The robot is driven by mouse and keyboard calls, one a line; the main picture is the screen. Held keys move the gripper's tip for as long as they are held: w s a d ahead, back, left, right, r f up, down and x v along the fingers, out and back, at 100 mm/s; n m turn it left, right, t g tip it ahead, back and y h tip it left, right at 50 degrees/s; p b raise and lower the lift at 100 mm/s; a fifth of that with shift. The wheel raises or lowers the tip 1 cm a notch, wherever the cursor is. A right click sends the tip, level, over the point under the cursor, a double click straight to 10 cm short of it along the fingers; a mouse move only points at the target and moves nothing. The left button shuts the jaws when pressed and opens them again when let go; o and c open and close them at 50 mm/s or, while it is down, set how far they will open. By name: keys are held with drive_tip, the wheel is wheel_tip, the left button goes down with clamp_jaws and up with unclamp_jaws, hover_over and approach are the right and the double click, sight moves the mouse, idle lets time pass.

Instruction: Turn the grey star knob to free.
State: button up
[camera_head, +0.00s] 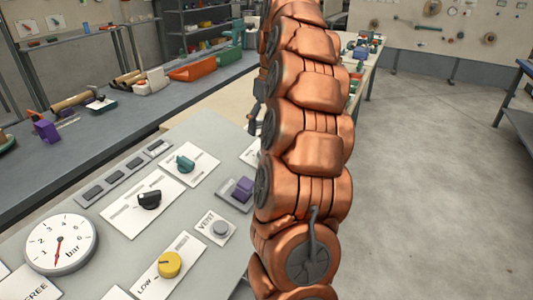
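I do not see a grey star knob in the head view. A plate reading "FREE" (33,287) is cut off by the lower left corner, and no knob shows on its visible part. A small round grey button (221,228) sits beside the "VENT" label, but it has no visible star shape. My copper arm runs from top to bottom through the middle and hides the panel's right side. I cannot make out my gripper. A dark piece (256,108) shows at the arm's left edge, and I cannot tell what it is.
The sloped grey panel carries a bar gauge (61,244), a yellow knob (169,264), a black knob (149,199), a green knob (185,164) and a purple switch (242,188). A cluttered workbench (150,112) stands behind. Open floor (430,190) lies right.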

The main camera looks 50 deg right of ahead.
drive_tip(key=shift+s+d+f, duration=0.1)
drive_tip(key=shift+s+d, duration=0.05)
drive_tip(key=shift+d, duration=0.65)
drive_tip(key=shift+f, duration=0.1)
drive_tip(key=shift+a+f+p, duration=0.1)
drive_tip(key=shift+a+f, duration=0.1)
drive_tip(key=shift+f, duration=1.05)
drive_tip(key=shift+a+f+p, duration=0.15)
drive_tip(key=shift+a+f, duration=0.05)
drive_tip(key=shift+f, duration=1.05)
drive_tip(key=shift+a+f+p, duration=0.1)
drive_tip(key=shift+a+f, duration=0.1)
drive_tip(key=shift+f, duration=1.05)
drive_tip(key=c, duration=1.1)
drive_tip(key=shift+c, duration=0.2)
